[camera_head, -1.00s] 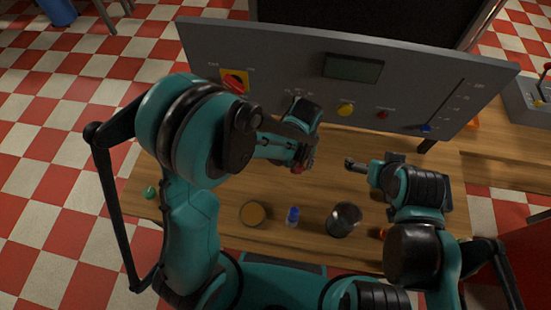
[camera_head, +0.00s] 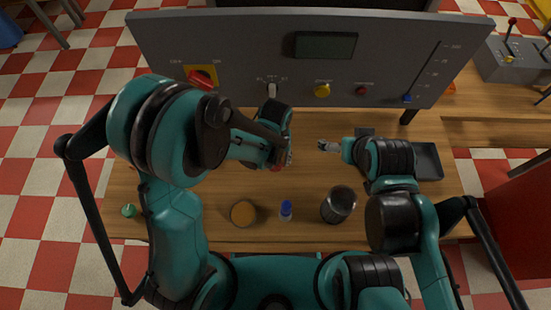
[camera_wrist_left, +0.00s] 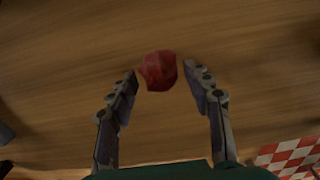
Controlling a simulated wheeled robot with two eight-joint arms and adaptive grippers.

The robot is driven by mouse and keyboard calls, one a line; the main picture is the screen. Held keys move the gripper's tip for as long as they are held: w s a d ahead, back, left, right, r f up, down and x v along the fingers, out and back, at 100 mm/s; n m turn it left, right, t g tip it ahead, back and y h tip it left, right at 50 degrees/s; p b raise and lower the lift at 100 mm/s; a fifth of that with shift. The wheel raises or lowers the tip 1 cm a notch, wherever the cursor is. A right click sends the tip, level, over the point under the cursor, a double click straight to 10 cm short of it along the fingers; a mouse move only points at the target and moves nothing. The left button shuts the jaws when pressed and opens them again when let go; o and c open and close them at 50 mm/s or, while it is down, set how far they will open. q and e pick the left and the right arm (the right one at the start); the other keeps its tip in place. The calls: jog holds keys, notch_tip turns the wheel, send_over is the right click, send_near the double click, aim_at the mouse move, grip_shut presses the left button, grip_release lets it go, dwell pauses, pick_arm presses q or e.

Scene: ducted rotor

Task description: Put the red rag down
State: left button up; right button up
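The red rag (camera_wrist_left: 158,70) is a small crumpled ball over the wooden table in the left wrist view. It lies between and slightly beyond the fingertips of my left gripper (camera_wrist_left: 163,76). The fingers are spread, with a gap on each side of the rag. In the head view my left gripper (camera_head: 284,158) points down over the middle of the table, and its arm hides most of the rag. My right gripper (camera_head: 328,146) is to the right of it, above the table, holding nothing that I can see; its fingers are too small to judge.
A grey control panel (camera_head: 235,50) stands along the table's back. Near the front edge are an amber-topped round container (camera_head: 243,213), a blue-capped bottle (camera_head: 286,210) and a dark metal cup (camera_head: 338,204). A green item (camera_head: 129,210) is at left, a dark tray (camera_head: 428,161) at right.

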aim_at(276, 160)
pick_arm(q)
jog(key=shift+o, duration=1)
jog(key=shift+r, duration=0.2)
notch_tip(276, 160, up, 12)
jog(key=p, duration=0.4)
jog(key=s+a+r+t, duration=0.2)
jog(key=a+r, duration=0.3)
jog(key=a, duration=0.4)
jog(key=s+a+r+t, duration=0.3)
jog(key=a+r+t, duration=0.2)
jog(key=a, duration=0.4)
jog(key=shift+r, duration=0.6)
jog(key=shift+d, duration=0.1)
